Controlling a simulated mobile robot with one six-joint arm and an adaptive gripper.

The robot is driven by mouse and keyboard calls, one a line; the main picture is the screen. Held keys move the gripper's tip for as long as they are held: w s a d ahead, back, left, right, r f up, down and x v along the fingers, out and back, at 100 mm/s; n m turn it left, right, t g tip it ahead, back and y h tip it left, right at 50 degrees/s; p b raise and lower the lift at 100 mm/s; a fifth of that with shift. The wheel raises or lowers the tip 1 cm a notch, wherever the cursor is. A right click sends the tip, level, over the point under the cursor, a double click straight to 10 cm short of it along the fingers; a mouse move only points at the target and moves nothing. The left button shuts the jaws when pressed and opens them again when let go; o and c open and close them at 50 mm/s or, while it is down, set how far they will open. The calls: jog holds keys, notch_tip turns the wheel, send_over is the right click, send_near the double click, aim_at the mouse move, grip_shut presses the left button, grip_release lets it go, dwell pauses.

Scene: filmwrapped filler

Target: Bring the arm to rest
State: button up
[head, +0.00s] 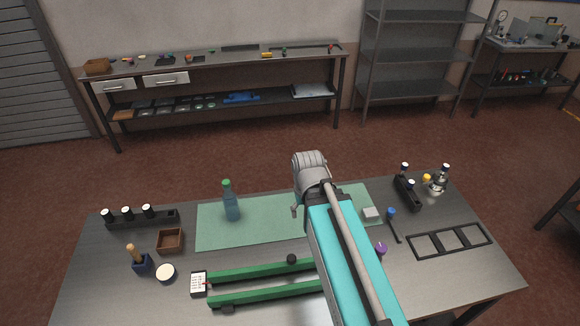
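My arm (346,255) reaches up from the lower edge of the head view, over the middle of the workbench. Its teal link leads to a grey wrist joint (311,168) above the bench's far edge. A small grey part (294,211) shows just left of the link, below the wrist. It may belong to my gripper. The rest of the gripper is hidden behind the arm, so its fingers and anything between them cannot be made out.
The workbench (100,265) carries a green mat (265,232), a blue bottle (231,203), a wooden box (169,241), green rails (262,272), a grey block (370,213) and a slotted black frame (448,242). Black holders with white-topped items stand left and right. Shelving stands behind, across open floor.

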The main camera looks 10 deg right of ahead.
notch_tip(320, 180, down, 15)
jog(key=b, duration=1.4)
jog(key=shift+b, duration=0.4)
